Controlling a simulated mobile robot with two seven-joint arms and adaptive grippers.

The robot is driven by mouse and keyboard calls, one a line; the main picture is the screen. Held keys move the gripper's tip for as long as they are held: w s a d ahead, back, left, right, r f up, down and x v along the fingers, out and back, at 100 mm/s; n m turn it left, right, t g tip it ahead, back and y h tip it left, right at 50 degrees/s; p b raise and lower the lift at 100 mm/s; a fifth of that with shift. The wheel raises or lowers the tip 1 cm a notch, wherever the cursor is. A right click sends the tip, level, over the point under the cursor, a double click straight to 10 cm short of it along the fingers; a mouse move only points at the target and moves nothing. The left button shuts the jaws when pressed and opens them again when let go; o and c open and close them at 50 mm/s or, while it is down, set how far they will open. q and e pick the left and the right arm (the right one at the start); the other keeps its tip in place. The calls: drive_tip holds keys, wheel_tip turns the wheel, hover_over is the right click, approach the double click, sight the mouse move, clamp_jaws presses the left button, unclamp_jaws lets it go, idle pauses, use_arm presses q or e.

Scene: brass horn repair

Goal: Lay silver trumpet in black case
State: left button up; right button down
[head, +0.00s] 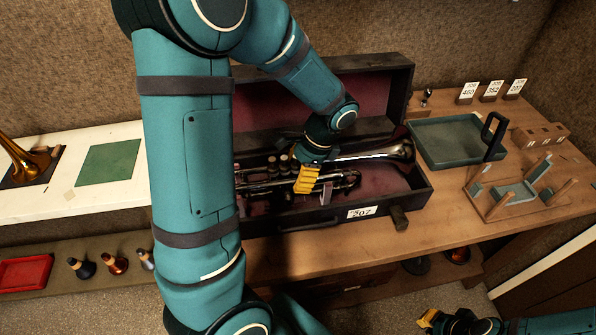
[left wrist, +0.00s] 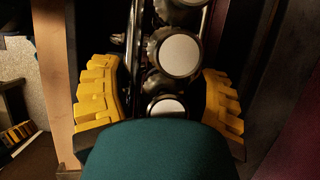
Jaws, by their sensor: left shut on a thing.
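The silver trumpet (head: 378,156) is inside the outline of the open black case (head: 318,223), its bell toward the right end. I cannot tell whether it touches the case's reddish lining. My left gripper (head: 308,179) is shut on the trumpet around its middle. In the left wrist view, the yellow fingers of my left gripper (left wrist: 162,95) stand on both sides of the trumpet's valves (left wrist: 180,54). My left arm hides the case's left part. My right gripper (head: 430,318) is low at the right, apart from the case, its opening unclear.
A grey-green tray (head: 455,162) and a wooden rack (head: 495,212) stand right of the case. A brass horn (head: 28,165) and a green mat (head: 109,163) lie on the white surface at left.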

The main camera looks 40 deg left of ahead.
use_arm(q)
drive_tip(key=shift+f, duration=0.3)
drive_tip(key=o, duration=1.4)
drive_tip(key=shift+c, duration=0.2)
drive_tip(key=shift+r, duration=0.1)
drive_tip(key=v, duration=1.2)
